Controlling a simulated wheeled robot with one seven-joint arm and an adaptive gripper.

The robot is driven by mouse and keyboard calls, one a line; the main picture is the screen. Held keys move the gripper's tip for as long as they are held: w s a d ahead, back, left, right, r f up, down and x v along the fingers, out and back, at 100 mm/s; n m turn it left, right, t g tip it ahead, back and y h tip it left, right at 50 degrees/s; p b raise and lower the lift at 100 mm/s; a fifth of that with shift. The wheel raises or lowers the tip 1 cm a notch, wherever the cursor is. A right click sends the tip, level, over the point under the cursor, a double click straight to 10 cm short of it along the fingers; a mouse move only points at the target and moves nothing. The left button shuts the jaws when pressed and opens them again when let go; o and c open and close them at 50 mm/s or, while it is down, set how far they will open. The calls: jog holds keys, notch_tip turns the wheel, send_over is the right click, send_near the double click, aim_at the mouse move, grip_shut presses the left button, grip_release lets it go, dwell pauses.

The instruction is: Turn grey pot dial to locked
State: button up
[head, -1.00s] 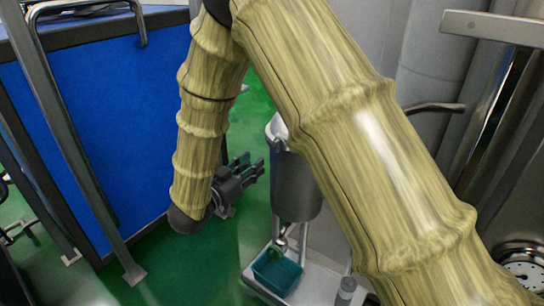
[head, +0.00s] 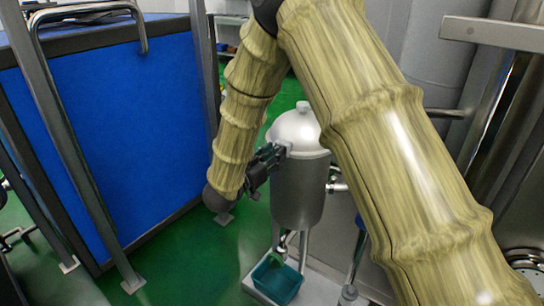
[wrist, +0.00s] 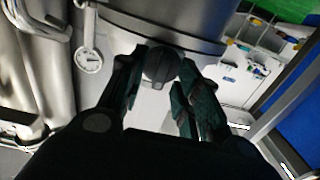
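The grey pot (head: 300,192) stands upright in the head view, with a domed lid and a light bracket at its upper left. Its metal wall (wrist: 165,25) fills the top of the wrist view. A dark round dial (wrist: 160,66) with a raised ridge sits below that wall in the wrist view. My gripper (wrist: 164,75) has its fingers apart, one on each side of the dial; I cannot tell whether they touch it. In the head view my gripper (head: 268,162) is at the pot's upper left side and hides the dial.
A teal bin (head: 277,281) stands under the pot on a pale base. A blue panel (head: 115,140) with metal rails is at the left. A steel pipe and tank parts crowd the right. Green floor (head: 205,255) is clear between panel and pot.

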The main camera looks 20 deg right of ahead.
grip_shut()
jog(key=shift+m, duration=0.3)
jog(key=shift+s+d+f+m+b, duration=0.15)
jog(key=shift+m+b, duration=1.5)
jog(key=shift+m, duration=1.2)
jog(key=shift+a+f+m+b, duration=0.15)
jog(key=shift+m+b, duration=1.55)
jog(key=shift+m, duration=1.2)
jog(key=shift+s+d+f+m+b, duration=0.15)
jog(key=shift+m+b, duration=1.5)
jog(key=shift+m, duration=1.2)
jog(key=shift+w, duration=0.1)
